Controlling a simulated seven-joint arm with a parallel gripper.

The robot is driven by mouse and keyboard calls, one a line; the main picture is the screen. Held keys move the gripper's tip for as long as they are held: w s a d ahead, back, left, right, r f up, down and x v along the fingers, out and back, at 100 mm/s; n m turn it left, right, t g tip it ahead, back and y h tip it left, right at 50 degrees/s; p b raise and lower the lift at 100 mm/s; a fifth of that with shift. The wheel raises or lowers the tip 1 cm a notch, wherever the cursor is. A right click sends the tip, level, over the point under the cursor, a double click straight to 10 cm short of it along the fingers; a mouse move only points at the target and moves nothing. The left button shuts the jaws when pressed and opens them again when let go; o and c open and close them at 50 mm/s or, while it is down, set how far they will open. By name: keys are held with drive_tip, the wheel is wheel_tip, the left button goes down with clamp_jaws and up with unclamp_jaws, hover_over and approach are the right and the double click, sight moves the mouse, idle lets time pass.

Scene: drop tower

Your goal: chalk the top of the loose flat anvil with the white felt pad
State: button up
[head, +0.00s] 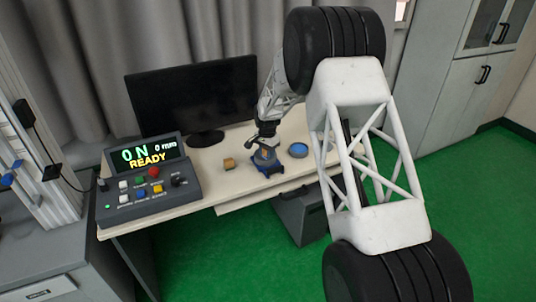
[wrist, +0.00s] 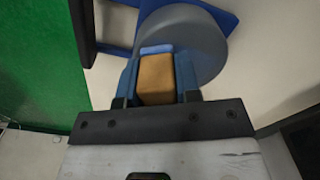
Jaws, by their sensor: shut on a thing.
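My gripper (wrist: 157,85) is shut on a tan block with a light blue far end, which I take to be the felt pad (wrist: 156,80); no white face shows. In the wrist view a grey round flat-topped piece, which looks like the anvil (wrist: 205,42), lies just beyond the pad's end on a blue base (wrist: 222,12). The pad overlaps its near edge in the picture; I cannot tell whether they touch. In the head view my gripper (head: 265,146) is low over the blue base (head: 268,170), and hides most of the anvil.
A round dish (head: 298,150) with blue contents stands right of the base. A small tan block (head: 229,163) lies to the left. A control box (head: 150,180) reading READY and a monitor (head: 195,97) stand on the table (head: 205,187). Bare tabletop lies in front of the monitor.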

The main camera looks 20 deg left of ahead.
drive_tip(key=shift+w+a+f, duration=0.1)
drive_tip(key=shift+w+a, duration=1.85)
drive_tip(key=shift+w+a+r, duration=0.1)
drive_tip(key=shift+r, duration=0.5)
drive_tip(key=shift+w+a+r, duration=0.1)
drive_tip(key=shift+r, duration=3.4)
drive_tip(key=shift+s, duration=0.1)
drive_tip(key=shift+f, duration=0.1)
